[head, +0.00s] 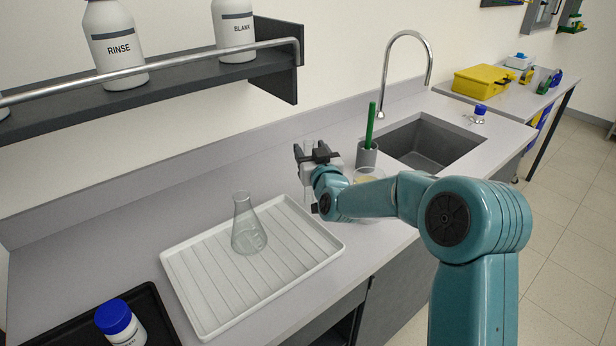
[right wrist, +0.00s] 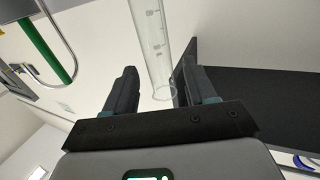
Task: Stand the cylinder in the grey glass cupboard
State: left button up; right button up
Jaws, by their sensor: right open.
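The cylinder (right wrist: 152,40) is a clear, graduated glass tube. In the right wrist view it lies between the two fingers of my right gripper (right wrist: 158,78), with its round end close to the palm. The fingers stand apart, and there is a visible gap on the left side; contact on the right side is unclear. In the head view my right gripper (head: 312,153) is over the counter beside the tray, and the cylinder is mostly hidden around it. A grey framed unit (head: 541,13) on the far wall may be the glass cupboard; it is cut off. My left gripper is not in view.
A white ribbed tray (head: 190,283) holds a glass flask (head: 248,230). A grey cup (head: 367,155) with a green-handled tool (head: 371,122) stands near the sink (head: 425,143) and tap. A shelf (head: 180,72) with bottles overhangs the left. A yellow case (head: 483,80) lies farther right.

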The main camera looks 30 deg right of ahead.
jog(key=shift+w+f, duration=0.25)
jog(key=shift+w, duration=0.5)
jog(key=shift+s+r, duration=0.15)
jog(key=shift+s, duration=0.1)
jog(key=shift+s+r, duration=0.1)
jog(key=shift+s, duration=0.05)
jog(key=c, duration=0.9)
grip_shut()
